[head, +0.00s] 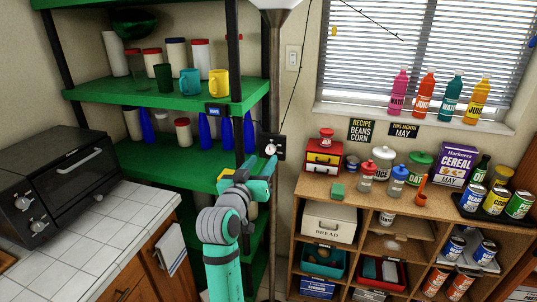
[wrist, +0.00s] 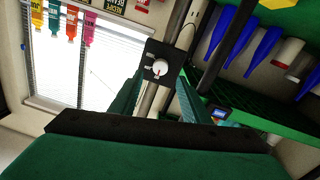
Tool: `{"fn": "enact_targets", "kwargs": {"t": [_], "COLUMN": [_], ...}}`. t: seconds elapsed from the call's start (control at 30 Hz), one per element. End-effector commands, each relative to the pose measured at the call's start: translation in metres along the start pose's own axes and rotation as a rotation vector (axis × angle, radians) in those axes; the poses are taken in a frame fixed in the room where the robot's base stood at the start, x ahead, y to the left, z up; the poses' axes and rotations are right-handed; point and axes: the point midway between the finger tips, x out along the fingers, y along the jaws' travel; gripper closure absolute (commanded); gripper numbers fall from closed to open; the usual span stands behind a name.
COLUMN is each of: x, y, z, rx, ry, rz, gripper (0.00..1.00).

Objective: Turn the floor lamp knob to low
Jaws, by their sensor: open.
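The floor lamp's pole (head: 274,85) stands between the green shelf and the window, with part of its shade at the top edge. A black control box with a white round knob (head: 270,149) is on the pole. In the wrist view the knob (wrist: 160,68) shows a small red mark on its lower side; the box's labels are too small to read. My gripper (head: 257,168) is open just below and left of the box in the head view. In the wrist view my gripper (wrist: 161,88) has a finger on either side of the knob, apparently not touching it.
The green shelf (head: 150,92) with mugs and bottles stands close on the left. A wooden cubby unit (head: 330,188) with jars and cans is on the right. A toaster oven (head: 60,170) sits on the tiled counter at left.

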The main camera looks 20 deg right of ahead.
Motion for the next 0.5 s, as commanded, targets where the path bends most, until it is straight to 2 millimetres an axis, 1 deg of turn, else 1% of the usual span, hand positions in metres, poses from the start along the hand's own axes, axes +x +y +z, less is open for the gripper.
{"fn": "enact_targets", "kwargs": {"t": [0.03,0.2,0.33,0.5], "x": [0.01,0.036,0.049,0.057], "y": [0.001,0.001,0.0,0.0], "z": [0.0,0.0,0.0,0.0], "rx": [0.0,0.0,-0.001,-0.001], "ry": [-0.001,-0.001,0.001,0.0], "rz": [0.002,0.001,0.0,-0.001], "gripper": [0.57,0.57,0.57,0.57]}}
